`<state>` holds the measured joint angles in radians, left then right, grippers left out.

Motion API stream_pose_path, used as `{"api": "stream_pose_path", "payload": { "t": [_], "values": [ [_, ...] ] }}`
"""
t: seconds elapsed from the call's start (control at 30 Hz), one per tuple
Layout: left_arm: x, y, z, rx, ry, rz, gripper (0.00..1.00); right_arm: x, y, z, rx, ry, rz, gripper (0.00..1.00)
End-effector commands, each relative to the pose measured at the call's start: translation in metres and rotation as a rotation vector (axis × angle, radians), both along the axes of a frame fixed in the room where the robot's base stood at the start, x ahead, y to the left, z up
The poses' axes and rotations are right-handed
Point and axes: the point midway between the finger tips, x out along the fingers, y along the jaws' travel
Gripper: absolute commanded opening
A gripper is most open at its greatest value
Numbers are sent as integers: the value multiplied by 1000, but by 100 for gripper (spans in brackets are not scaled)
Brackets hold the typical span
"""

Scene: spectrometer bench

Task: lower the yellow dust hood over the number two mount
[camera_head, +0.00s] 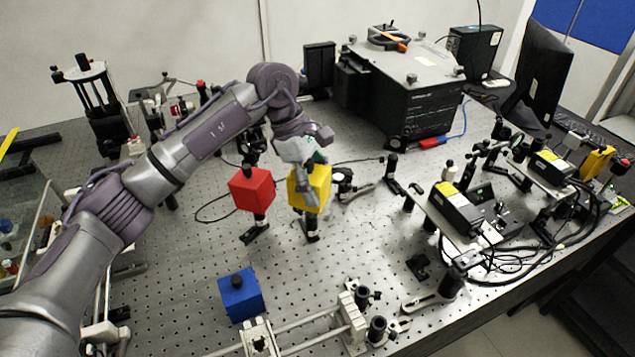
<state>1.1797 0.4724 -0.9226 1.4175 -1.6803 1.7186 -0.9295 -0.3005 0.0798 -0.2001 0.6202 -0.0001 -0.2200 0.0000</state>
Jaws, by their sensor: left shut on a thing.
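The yellow dust hood (319,192) is a cube just right of the red one, upright or nearly so. My left gripper (305,178) comes down on it from above and is shut on it, covering part of its top and front. Below the hood a dark post mount (312,234) with a foot shows on the bench. The hood hides the mount's upper part, and I cannot tell whether the hood rests on it or hangs just above. No number is readable on the mount. My right gripper is not in view.
A red hood (251,191) sits on a similar post to the left, close by. A blue hood (240,298) stands on the perforated bench (190,270) in front. A black box (425,100) stands behind; rails and optics (350,322) lie at the front.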

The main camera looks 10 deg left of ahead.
Motion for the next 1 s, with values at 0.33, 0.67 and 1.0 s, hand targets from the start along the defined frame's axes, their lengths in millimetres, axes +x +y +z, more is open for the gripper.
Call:
{"api": "stream_pose_path", "payload": {
  "t": [0.33,0.67,1.0],
  "values": [
    [0,0,-12,0,0,0,35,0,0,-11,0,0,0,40],
    [0,0,-22,0,-1,0,35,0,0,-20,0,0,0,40],
    [0,0,-32,0,-1,0,35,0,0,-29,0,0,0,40]
  ]
}}
